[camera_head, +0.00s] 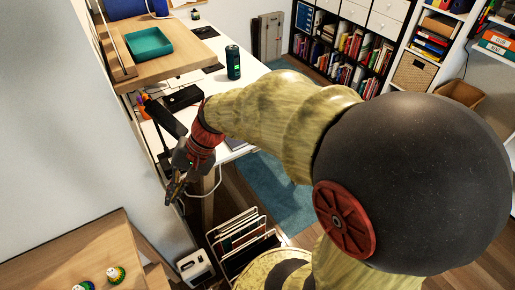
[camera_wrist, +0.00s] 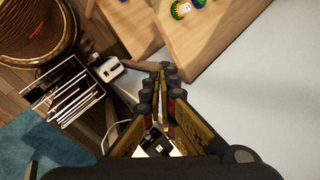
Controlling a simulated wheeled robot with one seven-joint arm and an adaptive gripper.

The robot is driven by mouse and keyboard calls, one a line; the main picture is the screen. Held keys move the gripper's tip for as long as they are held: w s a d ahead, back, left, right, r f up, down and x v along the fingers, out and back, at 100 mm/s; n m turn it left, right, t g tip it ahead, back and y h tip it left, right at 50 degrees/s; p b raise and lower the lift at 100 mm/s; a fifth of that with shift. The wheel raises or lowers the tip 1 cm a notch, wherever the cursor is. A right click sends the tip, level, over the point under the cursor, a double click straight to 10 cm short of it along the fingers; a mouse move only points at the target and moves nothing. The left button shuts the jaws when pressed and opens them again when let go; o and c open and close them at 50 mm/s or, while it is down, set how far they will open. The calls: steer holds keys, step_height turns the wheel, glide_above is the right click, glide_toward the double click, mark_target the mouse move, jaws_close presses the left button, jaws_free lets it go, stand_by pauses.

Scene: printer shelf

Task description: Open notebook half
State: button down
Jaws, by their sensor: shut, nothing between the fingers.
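My gripper (camera_head: 174,190) is shut and empty, hanging in the air beside the near end of the white desk (camera_head: 262,62). In the wrist view its fingertips (camera_wrist: 162,70) meet, with nothing between them. I cannot clearly make out a notebook. A dark flat thing (camera_head: 236,143) at the desk's near edge is partly hidden by my arm, and I cannot tell if it is the notebook. A black box-like thing (camera_head: 183,97) lies on the desk beyond my gripper.
A dark green can (camera_head: 233,62) stands on the desk. A teal tray (camera_head: 148,43) sits on the raised wooden shelf at left. Below are a wire rack (camera_head: 240,240), a white device (camera_head: 195,267) and a wooden surface (camera_head: 90,250) with small colourful figures. A wall bounds the left.

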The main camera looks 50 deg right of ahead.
steer(key=w+d+f+m+t+y+p, duration=0.25)
steer(key=w+d+f+m+t, duration=0.2)
steer(key=w+d+m, duration=0.45)
steer(key=w+d+f+m+t+h+p, duration=0.1)
steer(key=w+d+f+m+t, duration=0.2)
steer(key=d, duration=0.4)
steer(key=w+d+f+m+t+h, duration=0.1)
steer(key=w+d+f+m+t, duration=0.15)
steer(key=d+f+m, duration=0.35)
steer(key=s+d+f+m+h+p, duration=0.1)
steer(key=s+d+f+m+h, duration=0.5)
steer(key=d+f, duration=0.4)
steer(key=s+d+f+m+h+p, duration=0.1)
steer(key=s+d+f+m+h, duration=0.5)
steer(key=d+f, duration=0.45)
steer(key=w+d+r+b, duration=0.2)
steer(key=w+d, duration=0.2)
steer(key=w, duration=0.4)
steer(key=shift+w+r+m+t+y, duration=0.25)
steer(key=shift+w+m+t+y, duration=0.05)
steer(key=shift+w+m+y, duration=0.15)
steer(key=shift+d+r, duration=0.1)
steer(key=shift+d, duration=0.05)
